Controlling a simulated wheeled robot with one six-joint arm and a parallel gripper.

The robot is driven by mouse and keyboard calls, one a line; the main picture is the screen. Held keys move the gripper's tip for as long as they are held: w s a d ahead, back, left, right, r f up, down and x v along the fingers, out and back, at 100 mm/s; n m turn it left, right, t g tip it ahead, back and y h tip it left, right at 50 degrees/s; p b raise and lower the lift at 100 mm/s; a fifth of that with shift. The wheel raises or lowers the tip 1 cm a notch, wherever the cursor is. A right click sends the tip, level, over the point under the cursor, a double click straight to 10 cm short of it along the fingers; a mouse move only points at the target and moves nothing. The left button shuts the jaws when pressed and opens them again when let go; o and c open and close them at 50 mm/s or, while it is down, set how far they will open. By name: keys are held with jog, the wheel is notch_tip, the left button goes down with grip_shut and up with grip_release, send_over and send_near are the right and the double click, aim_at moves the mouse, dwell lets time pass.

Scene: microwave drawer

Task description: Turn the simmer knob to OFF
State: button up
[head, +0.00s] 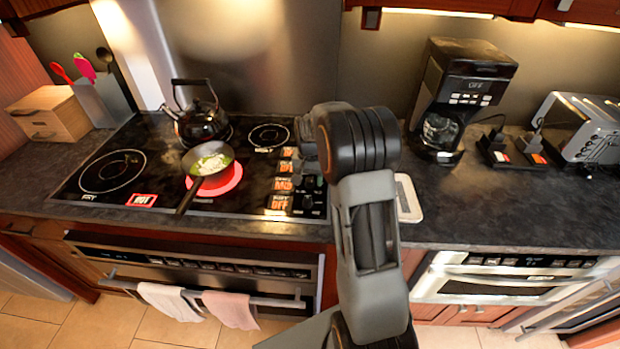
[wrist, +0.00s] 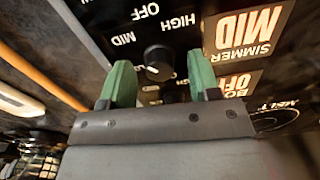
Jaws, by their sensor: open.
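In the wrist view, a round black knob (wrist: 157,58) lies between the two green fingertips of my gripper (wrist: 160,70). The gripper is open, with a gap on both sides of the knob. OFF, HIGH and MID are printed around this knob, and a small white mark shows on its lower-left side. A lit SIMMER MID sign (wrist: 250,38) is to its right, roughly in line with it. In the head view, my arm reaches over the right end of the black cooktop (head: 240,200) and hides part of the knob column. The fingertips are not clear there.
A pan (head: 188,185) with food sits on a glowing red burner. A kettle (head: 203,125) stands behind it. A lit BOIL OFF sign (wrist: 230,86) and another knob are close to my fingers.

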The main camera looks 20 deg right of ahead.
jog(key=shift+f, duration=0.3)
jog(key=c, duration=0.9)
